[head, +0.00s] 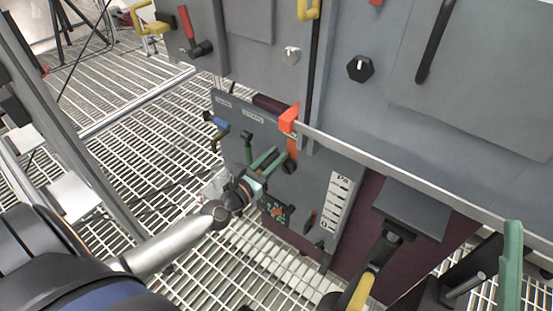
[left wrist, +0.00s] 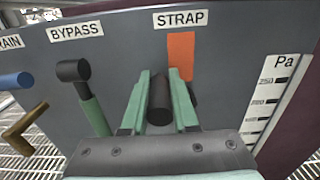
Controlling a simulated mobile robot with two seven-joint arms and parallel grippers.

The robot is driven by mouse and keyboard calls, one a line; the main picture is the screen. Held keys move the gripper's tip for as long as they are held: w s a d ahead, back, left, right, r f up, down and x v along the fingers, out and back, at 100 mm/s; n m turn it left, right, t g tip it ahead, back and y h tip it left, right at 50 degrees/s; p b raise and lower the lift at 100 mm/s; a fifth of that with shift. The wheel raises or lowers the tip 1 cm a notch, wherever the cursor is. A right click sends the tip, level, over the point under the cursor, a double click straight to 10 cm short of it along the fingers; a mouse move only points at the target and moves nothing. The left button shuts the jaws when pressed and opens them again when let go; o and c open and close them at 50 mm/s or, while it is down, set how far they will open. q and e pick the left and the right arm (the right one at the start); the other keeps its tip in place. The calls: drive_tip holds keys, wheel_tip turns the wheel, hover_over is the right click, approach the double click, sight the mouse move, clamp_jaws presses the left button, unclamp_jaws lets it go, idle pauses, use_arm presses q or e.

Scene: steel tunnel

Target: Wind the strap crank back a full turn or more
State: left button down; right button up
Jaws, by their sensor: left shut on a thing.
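The strap crank's black cylindrical grip (left wrist: 160,92) stands under the STRAP label (left wrist: 180,19) in the left wrist view. My left gripper (left wrist: 162,100) has its two green fingers on either side of this grip and is shut on it. Behind the grip, an orange strap (left wrist: 181,52) runs down the grey panel; the crank's arm and hub are mostly hidden. In the head view my left gripper (head: 268,160) reaches the lower panel from the left, beside the orange strap (head: 291,121).
Left of the crank is the BYPASS lever (left wrist: 74,71) with a black knob, close to my fingers. Farther left are a blue handle (left wrist: 14,81) and a brass one (left wrist: 25,127). A white Pa scale (left wrist: 270,100) is on the right. A metal rail (head: 400,175) crosses the panel front.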

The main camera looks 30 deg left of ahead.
use_arm(q)
drive_tip(key=shift+f, duration=0.1)
idle(0.3)
drive_tip(key=c, duration=0.7)
unclamp_jaws()
drive_tip(key=s, duration=0.8)
drive_tip(key=s+a, duration=0.1)
drive_tip(key=s, duration=0.3)
drive_tip(key=shift+s+b, duration=0.25)
drive_tip(key=shift+b, duration=0.15)
